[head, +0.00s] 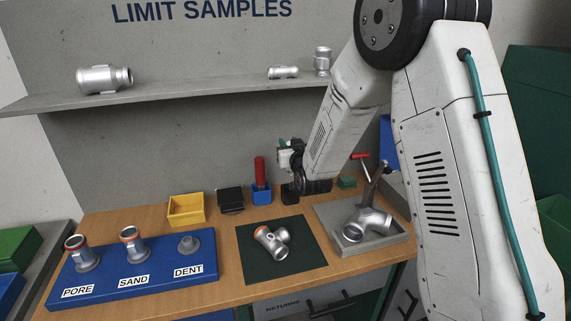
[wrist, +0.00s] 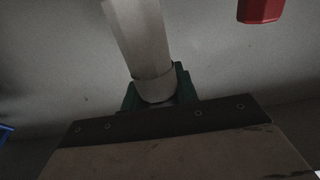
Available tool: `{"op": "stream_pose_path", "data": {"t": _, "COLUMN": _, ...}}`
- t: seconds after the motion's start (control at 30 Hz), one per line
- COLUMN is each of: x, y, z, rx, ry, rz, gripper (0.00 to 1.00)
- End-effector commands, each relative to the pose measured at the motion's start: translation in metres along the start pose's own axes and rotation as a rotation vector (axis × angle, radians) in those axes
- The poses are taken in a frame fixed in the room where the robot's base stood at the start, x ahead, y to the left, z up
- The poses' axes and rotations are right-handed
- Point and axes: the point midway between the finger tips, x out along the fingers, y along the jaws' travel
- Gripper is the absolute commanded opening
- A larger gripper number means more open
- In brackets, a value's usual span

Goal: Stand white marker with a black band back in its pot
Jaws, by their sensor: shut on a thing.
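My gripper (head: 291,156) is over the back of the bench, above a small dark pot (head: 289,194). In the wrist view its green fingertips (wrist: 157,92) are closed around a pale cylinder, the white marker (wrist: 137,35), which leans to the upper left. A small white part of the marker (head: 284,159) shows at the jaws in the head view. I cannot make out its black band. A blue pot (head: 261,198) holding a thick red marker (head: 260,172) stands just left of the dark pot. The marker's lower end is not clear in the head view.
A black box (head: 230,200) and yellow bin (head: 186,209) stand further left. A blue sample board (head: 140,274) is at front left. A casting (head: 272,242) lies on the dark mat (head: 310,262). A grey tray (head: 390,248) at right holds another casting. A shelf (head: 200,90) runs above.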

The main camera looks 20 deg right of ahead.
Motion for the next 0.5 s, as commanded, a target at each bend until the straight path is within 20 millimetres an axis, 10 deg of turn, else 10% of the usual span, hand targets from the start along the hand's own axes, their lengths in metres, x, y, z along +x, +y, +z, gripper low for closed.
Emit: {"op": "stream_pose_path", "data": {"t": 0.5, "x": 0.0, "y": -0.006, "z": 0.026, "rx": 0.0, "ry": -0.004, "rz": -0.007, "gripper": 0.0}}
